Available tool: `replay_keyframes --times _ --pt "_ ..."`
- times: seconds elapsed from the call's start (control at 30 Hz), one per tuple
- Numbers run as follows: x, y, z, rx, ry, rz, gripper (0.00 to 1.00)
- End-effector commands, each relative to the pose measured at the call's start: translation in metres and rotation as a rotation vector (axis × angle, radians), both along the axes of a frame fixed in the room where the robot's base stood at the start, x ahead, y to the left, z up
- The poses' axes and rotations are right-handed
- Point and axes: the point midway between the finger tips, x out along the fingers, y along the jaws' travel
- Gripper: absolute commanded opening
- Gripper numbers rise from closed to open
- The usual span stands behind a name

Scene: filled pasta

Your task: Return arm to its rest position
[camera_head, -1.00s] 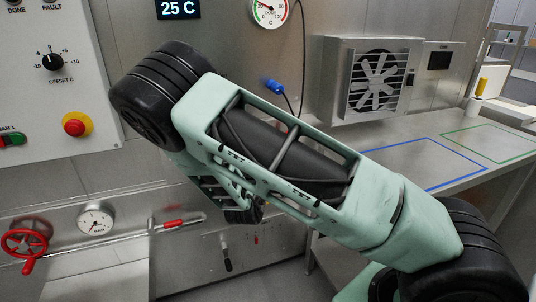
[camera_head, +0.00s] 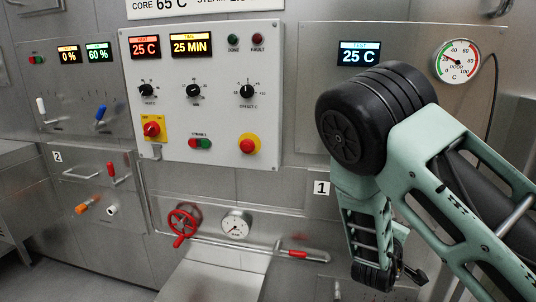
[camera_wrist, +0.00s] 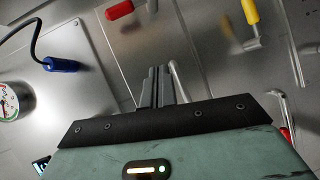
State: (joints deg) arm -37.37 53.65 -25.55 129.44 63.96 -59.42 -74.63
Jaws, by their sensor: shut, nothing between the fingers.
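My arm, mint green with black joints, fills the right side of the head view and is bent at a large black joint in front of the steel wall. Its lower part hangs down from that joint to a dark end near the red-handled pipe. My gripper (camera_wrist: 158,86) shows in the wrist view as two dark fingers side by side, shut and empty. The fingers point towards the steel panels and appear clear of them. In the head view I cannot make out the fingertips.
The head view shows a control panel (camera_head: 206,120), a red valve wheel (camera_head: 184,222), a pressure gauge (camera_head: 236,224) and a dial thermometer (camera_head: 458,61). The wrist view shows a blue plug (camera_wrist: 61,66) on a black cable, a red handle (camera_wrist: 120,10) and a yellow handle (camera_wrist: 250,12).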

Motion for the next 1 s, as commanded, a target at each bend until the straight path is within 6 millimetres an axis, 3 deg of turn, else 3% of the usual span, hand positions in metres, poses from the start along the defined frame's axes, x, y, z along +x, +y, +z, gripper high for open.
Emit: replay_keyframes --times 0.13,0.27,0.4,0.5,0.6,0.73,0.83,1.0 --pt "-0.011 0.081 -0.003 0.494 0.091 0.083 0.0" --pt "-0.045 0.166 0.014 0.872 0.24 0.142 0.0" --pt "-0.106 0.237 0.055 1.136 0.451 0.179 0.0" --pt "-0.161 0.267 0.091 1.228 0.62 0.184 0.0" --pt "-0.218 0.276 0.124 1.232 0.776 0.163 0.0" --pt "-0.275 0.263 0.153 1.147 0.899 0.11 0.0" --pt "-0.301 0.249 0.165 1.078 0.936 0.067 0.0" --pt "-0.317 0.236 0.171 1.02 0.951 0.03 0.0"
